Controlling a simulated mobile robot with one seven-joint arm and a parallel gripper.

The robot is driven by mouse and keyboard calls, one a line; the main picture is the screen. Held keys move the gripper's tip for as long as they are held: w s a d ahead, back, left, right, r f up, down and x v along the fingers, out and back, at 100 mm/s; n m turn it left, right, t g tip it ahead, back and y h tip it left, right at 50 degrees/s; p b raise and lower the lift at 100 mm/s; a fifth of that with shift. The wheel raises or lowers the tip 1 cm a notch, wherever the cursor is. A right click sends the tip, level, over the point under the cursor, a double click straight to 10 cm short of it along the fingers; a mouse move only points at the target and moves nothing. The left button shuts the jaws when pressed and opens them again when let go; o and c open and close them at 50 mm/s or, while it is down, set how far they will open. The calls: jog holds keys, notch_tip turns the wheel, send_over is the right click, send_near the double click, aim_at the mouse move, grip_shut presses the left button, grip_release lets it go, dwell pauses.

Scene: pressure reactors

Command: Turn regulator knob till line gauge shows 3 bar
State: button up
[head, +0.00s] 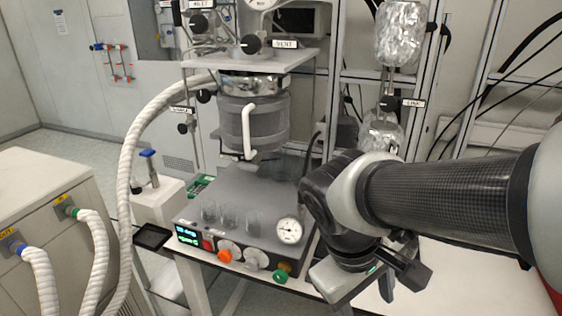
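A small round dial gauge (289,230) with a white face stands at the front right of the grey reactor base; its reading is too small to tell. A green knob (281,274) is just below it on the base's front edge. An orange knob (225,256) is further left. I cannot tell which knob is the regulator. A second gauge (262,3) is cut off at the top edge. My gripper (398,274) is right of the green knob and apart from it, in front of the bench. Its fingers are not clear, so I cannot tell whether it is open.
The reactor vessel (252,118) hangs above the base, under a shelf (235,61) with labelled valves. Clear glassware (231,216) stands on the base. A white hose (128,190) runs down the left. A white cabinet (50,185) is at far left. My arm covers the right side.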

notch_tip(320, 180, down, 9)
jog(key=w+a+n+h+b, duration=0.1)
jog(key=w+n+h+b, duration=0.1)
jog(key=n+h+b, duration=0.35)
jog(key=n+t+y+b, duration=0.35)
jog(key=n+t, duration=1.25)
jog(key=n, duration=0.6)
send_near(279, 280)
jog(key=shift+h, duration=0.4)
jog(key=b+x, duration=0.1)
jog(key=x, duration=0.8)
jog(key=shift+a+b, duration=0.25)
jog(key=shift+b, duration=0.1)
jog(key=c, duration=1.1)
jog(key=shift+o, duration=0.2)
